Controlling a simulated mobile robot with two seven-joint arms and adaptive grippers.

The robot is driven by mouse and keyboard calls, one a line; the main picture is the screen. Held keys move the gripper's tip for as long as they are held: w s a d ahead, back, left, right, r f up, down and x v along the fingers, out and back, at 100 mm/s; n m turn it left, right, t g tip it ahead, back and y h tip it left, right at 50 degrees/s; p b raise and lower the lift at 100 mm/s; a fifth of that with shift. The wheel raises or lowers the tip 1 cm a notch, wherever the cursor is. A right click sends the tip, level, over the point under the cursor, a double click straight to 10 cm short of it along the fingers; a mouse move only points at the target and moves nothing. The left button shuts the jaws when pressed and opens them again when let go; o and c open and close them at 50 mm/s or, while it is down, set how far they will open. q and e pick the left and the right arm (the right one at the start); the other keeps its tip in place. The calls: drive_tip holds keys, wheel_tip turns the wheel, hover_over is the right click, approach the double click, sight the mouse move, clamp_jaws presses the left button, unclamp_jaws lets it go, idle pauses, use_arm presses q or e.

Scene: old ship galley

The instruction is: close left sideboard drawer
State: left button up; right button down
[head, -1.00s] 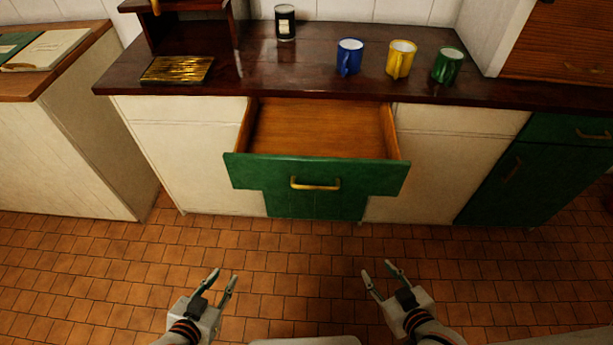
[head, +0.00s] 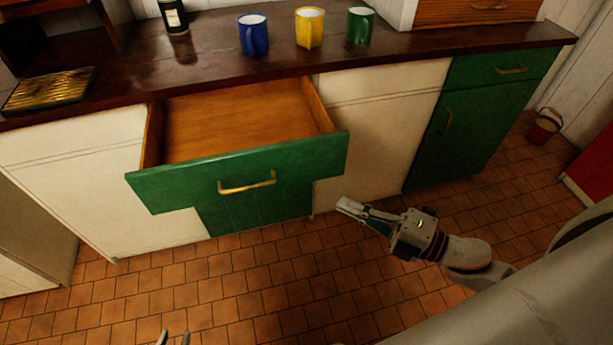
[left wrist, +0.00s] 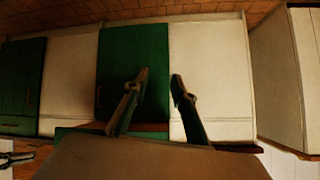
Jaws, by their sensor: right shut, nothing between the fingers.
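The left sideboard drawer (head: 250,164) is pulled well out and looks empty. Its green front has a brass handle (head: 247,183). My right gripper (head: 343,204) is shut and empty, just right of and below the drawer front's right end in the head view, apart from the handle. My left gripper (head: 175,338) shows only its fingertips at the bottom edge, nearer me than the drawer. In the left wrist view my left gripper (left wrist: 160,76) is open and empty, its fingers before a green door (left wrist: 113,45). The drawer is mostly hidden there.
The dark countertop (head: 200,75) carries a black jar (head: 173,16), a blue mug (head: 253,36), a yellow mug (head: 309,28), a green mug (head: 360,26) and a gold ridged item (head: 48,90). Another green drawer (head: 490,68) at right is closed. Tiled floor before the sideboard is clear.

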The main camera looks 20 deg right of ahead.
approach(293, 169)
drive_tip(key=a, duration=0.4)
drive_tip(key=shift+w+p, duration=0.35)
drive_tip(key=shift+w, duration=1.85)
use_arm(q)
drive_tip(key=shift+s+d, duration=0.1)
drive_tip(key=shift+s, duration=0.1)
drive_tip(key=shift+w+r, duration=0.1)
drive_tip(key=shift+r, duration=0.15)
use_arm(e)
drive_tip(key=shift+w, duration=0.1)
